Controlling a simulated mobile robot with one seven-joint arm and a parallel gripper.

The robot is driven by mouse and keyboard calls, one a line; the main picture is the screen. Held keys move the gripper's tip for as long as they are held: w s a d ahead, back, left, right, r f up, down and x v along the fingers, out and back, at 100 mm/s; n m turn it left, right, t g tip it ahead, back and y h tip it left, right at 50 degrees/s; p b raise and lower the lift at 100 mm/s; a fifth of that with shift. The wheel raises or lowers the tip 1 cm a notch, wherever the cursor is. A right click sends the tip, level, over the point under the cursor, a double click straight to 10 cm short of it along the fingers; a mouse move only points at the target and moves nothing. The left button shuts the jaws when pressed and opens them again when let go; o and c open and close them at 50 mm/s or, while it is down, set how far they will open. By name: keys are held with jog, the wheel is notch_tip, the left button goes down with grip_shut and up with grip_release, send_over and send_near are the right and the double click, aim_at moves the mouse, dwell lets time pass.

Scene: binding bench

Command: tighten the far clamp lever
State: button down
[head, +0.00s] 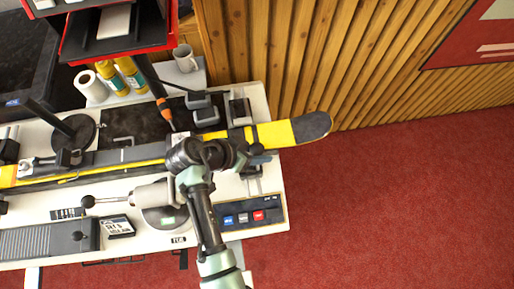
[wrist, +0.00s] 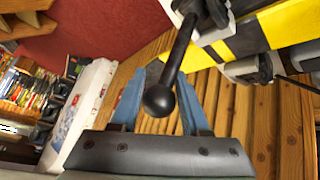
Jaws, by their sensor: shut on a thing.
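The clamp lever, a black rod (wrist: 178,58) with a round ball knob (wrist: 158,101), runs down from a clamp on the ski in the wrist view. My gripper (wrist: 157,92) has its blue fingers on either side of this lever, shut on it near the knob. In the head view my gripper (head: 259,160) is at the right end of the bench, just below the yellow ski (head: 272,133). My arm and wrist hide most of the clamp and the lever there. The ski also shows in the wrist view (wrist: 283,24).
The white bench (head: 262,212) holds a control panel (head: 244,218) with coloured buttons, grey blocks (head: 203,110) and a mug (head: 185,58). Yellow bottles (head: 132,76) and a white roll (head: 91,86) stand behind. A slatted wood wall (head: 290,60) borders the back; red floor lies free at right.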

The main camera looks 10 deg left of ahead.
jog(key=c, duration=0.8)
grip_release()
jog(key=shift+s+d+f+g+h, duration=0.25)
jog(key=shift+s+d, duration=0.2)
jog(key=shift+s, duration=0.15)
jog(key=shift+s+d+f+g+h, duration=0.15)
jog(key=shift+s+d+g, duration=0.1)
jog(key=shift+s+d, duration=0.25)
jog(key=o, duration=0.4)
jog(key=shift+s+r, duration=0.15)
jog(key=shift+s, duration=0.25)
jog(key=shift+t, duration=0.3)
jog(key=p+v, duration=0.3)
jog(key=v, duration=0.2)
jog(key=w+p+v, duration=0.1)
jog(key=p+v, duration=0.2)
jog(key=v, duration=0.2)
jog(key=p+v, duration=0.3)
jog(key=v, duration=0.2)
jog(key=shift+w+a+r, duration=0.25)
jog(key=shift+r, duration=0.35)
jog(key=shift+r, duration=0.1)
